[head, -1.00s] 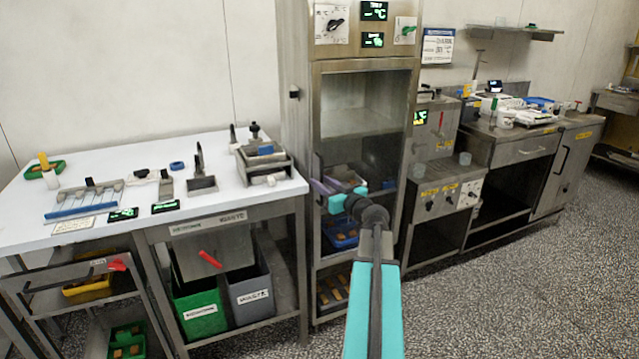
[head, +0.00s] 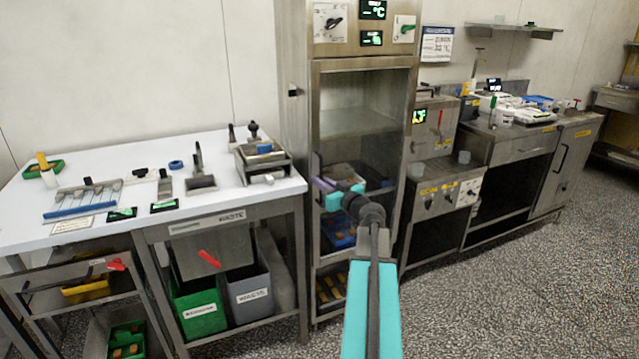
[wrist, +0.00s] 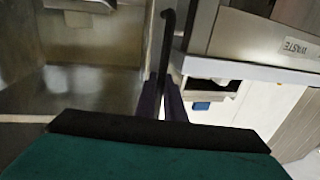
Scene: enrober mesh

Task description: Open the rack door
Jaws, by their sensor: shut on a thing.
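The rack (head: 296,130) is a tall steel cabinet in the middle of the head view. Its glass-fronted door (head: 365,85) looks closed, with shelves and trays visible through it. A dark upright bar handle (head: 317,163) is at the door's left edge; it also shows in the wrist view (wrist: 167,38). My gripper (head: 321,185) has purple fingers and reaches the handle from the front. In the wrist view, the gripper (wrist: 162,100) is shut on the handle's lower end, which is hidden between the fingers.
A white-topped table (head: 110,160) with tools stands close on the left, above a green bin (head: 200,305) and a grey bin (head: 250,297). A steel machine (head: 437,190) stands right of the rack. The speckled floor (head: 480,300) in front is clear.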

